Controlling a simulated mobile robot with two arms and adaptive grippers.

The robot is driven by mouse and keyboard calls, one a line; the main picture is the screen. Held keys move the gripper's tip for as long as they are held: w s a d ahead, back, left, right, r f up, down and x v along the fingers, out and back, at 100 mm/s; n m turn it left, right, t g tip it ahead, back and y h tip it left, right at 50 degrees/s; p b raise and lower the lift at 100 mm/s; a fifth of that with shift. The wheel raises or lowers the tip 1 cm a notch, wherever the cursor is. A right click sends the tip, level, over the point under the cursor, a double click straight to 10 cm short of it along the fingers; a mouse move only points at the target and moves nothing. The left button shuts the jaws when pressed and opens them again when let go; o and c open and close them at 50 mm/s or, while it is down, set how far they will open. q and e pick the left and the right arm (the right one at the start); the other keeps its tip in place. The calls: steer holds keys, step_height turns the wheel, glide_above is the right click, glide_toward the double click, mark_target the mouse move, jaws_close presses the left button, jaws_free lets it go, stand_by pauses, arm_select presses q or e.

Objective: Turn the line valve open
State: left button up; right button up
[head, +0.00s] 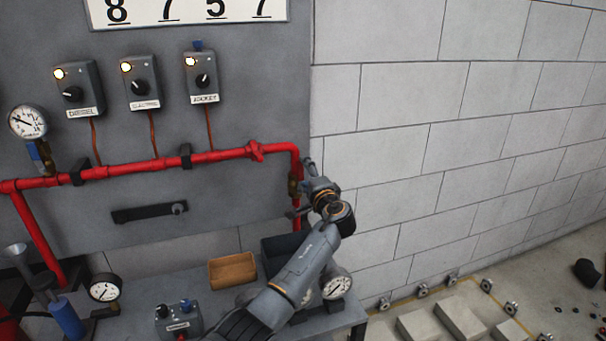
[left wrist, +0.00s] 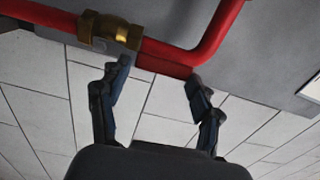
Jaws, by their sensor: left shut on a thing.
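The line valve (head: 293,187) is a brass body on the vertical end of the red pipe, at the panel's right edge. In the left wrist view its brass body (left wrist: 112,30) sits on the pipe at the upper left. A flat red piece, apparently its lever (left wrist: 165,66), lies close along the pipe. My left gripper (head: 301,190) is at the valve from the right, partly hiding it. In the left wrist view its two dark fingers (left wrist: 158,73) stand either side of the red lever, shut on it. My right gripper is not in view.
The red pipe (head: 130,168) crosses the grey panel under several control boxes. A bench below holds a wooden box (head: 232,270), a dark bin (head: 283,250) and gauges (head: 105,289). A block wall (head: 450,140) stands at right. Blocks (head: 461,318) and small fittings lie on the floor.

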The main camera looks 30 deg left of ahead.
arm_select(q)
steer(key=shift+w+a+r, duration=0.1)
steer(key=shift+a+r, duration=0.1)
steer(key=shift+r, duration=0.3)
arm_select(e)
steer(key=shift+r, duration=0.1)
arm_select(q)
steer(key=o, duration=1.7)
steer(key=shift+w+f, duration=0.1)
steer(key=shift+w+a+f, duration=0.1)
steer(key=shift+a+f, duration=0.05)
steer(key=shift+f, duration=0.2)
steer(key=v, duration=1.2)
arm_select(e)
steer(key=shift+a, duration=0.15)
